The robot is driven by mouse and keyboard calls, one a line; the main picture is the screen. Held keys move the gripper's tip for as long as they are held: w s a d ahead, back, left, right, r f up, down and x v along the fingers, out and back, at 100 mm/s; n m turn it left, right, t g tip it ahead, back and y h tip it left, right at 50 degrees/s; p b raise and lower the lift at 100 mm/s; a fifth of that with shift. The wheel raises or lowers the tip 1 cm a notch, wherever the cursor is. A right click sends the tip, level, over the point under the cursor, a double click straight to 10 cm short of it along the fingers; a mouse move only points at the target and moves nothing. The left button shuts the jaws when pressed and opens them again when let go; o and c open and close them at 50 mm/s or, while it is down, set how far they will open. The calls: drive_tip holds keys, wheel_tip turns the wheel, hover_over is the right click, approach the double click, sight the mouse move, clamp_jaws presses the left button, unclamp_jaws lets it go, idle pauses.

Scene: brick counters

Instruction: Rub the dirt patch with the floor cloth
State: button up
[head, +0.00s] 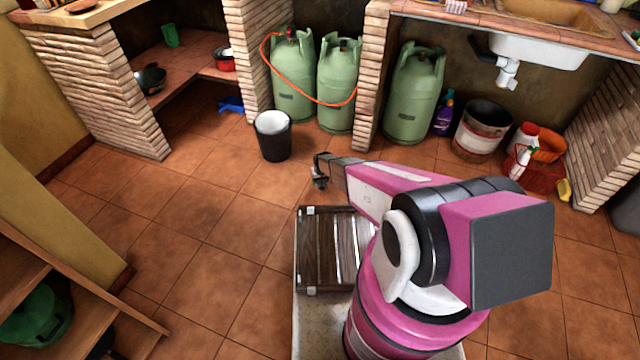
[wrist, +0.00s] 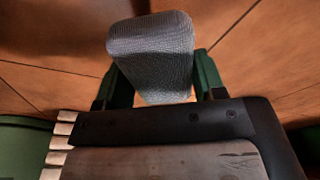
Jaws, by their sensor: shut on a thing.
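My gripper (wrist: 163,72) shows in the wrist view with a green finger on each side of a grey, woven-textured bundle (wrist: 150,45), which looks like the floor cloth. The fingers are shut on it, and it sticks out beyond them over terracotta floor tiles. In the head view my gripper (head: 320,172) is small and partly hidden behind my pink arm, above the floor in front of the bucket and gas bottles. The cloth cannot be told clearly there. I cannot make out a distinct dirt patch; the tiles are mottled brown all over.
A black bucket (head: 273,140) stands just beyond my gripper. Green gas bottles (head: 411,95) stand behind it, with an orange hose. A blue item (head: 231,104) lies by the left brick counter (head: 120,100). A painted drum (head: 481,130) is at right. The left floor is clear.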

drive_tip(key=shift+r, duration=1.75)
